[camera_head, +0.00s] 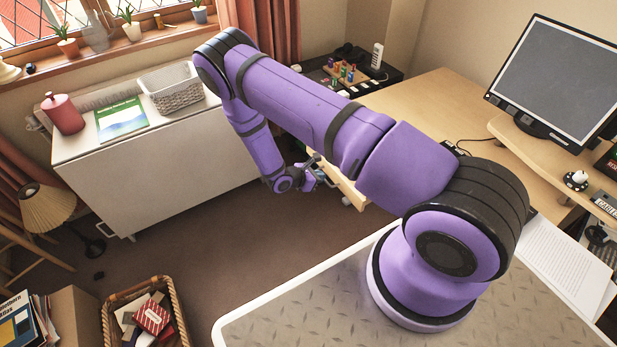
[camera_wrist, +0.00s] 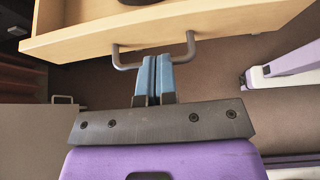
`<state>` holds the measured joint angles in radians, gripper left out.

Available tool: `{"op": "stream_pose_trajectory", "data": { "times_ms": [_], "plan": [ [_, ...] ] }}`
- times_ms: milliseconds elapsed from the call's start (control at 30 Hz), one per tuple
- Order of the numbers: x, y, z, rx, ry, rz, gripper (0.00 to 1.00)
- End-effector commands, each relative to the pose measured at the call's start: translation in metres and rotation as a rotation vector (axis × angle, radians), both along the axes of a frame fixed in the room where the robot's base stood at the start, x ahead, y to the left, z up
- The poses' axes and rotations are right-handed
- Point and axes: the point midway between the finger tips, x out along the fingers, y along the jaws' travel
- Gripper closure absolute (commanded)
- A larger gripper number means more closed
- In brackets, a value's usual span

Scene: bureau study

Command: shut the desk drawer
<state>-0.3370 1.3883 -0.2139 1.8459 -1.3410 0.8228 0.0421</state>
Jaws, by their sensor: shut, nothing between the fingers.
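The desk drawer (camera_wrist: 225,22) is pale wood and stands open at the top of the wrist view, with part of its inside and a dark object in it showing. Its grey bar handle (camera_wrist: 191,45) is on the front face. My gripper (camera_wrist: 156,60) has blue fingers, shut together and empty. The fingertips overlap the handle bar near its middle; I cannot tell whether they touch it. In the head view the drawer (camera_head: 347,188) shows at the desk's near left edge, beside my gripper (camera_head: 322,178), and my arm hides much of it.
The desk (camera_head: 425,92) carries a monitor (camera_head: 560,80) at the right. A white cabinet (camera_head: 150,165) stands at the left with a grey basket (camera_head: 172,92) on top. A wicker basket (camera_head: 112,302) and a lamp (camera_head: 48,207) stand on the floor. Carpet between is clear.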

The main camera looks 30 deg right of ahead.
Motion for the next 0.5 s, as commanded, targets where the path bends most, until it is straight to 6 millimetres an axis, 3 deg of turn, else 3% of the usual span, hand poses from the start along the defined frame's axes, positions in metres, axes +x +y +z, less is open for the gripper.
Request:
{"op": "stream_pose_trajectory", "data": {
  "times_ms": [200, 500],
  "plan": [
    [0.001, -0.029, 0.0, 0.0, -0.001, 0.0, 1.0],
    [0.002, -0.04, 0.0, 0.001, -0.002, 0.001, 1.0]
  ]
}}
